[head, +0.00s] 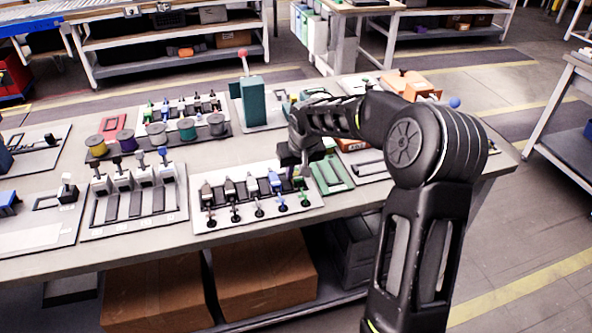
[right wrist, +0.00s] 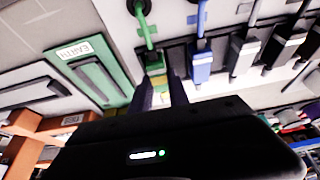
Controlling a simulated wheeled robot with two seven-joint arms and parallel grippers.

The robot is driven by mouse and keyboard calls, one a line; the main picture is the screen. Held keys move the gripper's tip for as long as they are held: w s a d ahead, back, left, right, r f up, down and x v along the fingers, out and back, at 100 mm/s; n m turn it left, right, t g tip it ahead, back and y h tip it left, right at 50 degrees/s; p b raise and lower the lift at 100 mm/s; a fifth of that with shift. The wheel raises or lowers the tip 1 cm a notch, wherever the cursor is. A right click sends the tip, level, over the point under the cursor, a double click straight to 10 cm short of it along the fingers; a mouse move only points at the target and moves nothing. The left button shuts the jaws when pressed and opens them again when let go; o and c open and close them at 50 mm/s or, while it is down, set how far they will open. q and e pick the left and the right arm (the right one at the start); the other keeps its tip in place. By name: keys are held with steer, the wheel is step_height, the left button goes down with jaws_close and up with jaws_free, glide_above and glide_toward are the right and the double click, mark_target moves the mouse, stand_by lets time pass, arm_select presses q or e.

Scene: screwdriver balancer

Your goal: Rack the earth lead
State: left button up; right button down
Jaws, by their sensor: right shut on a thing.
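The earth lead's green plug (right wrist: 153,62) sits in the right wrist view with its green cable running up from it. It also shows in the head view (head: 300,183) at the right end of a white panel (head: 208,222). My right gripper (right wrist: 163,96) is shut on this green plug, fingers on either side of it, with yellow visible between them. In the head view my right gripper (head: 296,160) reaches down over the panel's right end. A green board marked EARTH (right wrist: 107,82) lies beside the panel, also seen in the head view (head: 344,186). My left gripper is out of view.
A blue plug (right wrist: 201,65) is close beside the green one, with grey and black plugs in the same row. A teal block (head: 253,101) stands behind, and cable spools (head: 186,129) are at the back left. The table's front edge is near.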

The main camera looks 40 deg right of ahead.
stand_by(0.4)
steer(key=c, duration=1.2)
jaws_free()
steer(key=shift+o, duration=0.2)
steer(key=v, duration=0.7)
steer(key=shift+r, duration=0.35)
steer(key=shift+s+a, duration=0.1)
steer(key=shift+s, duration=0.15)
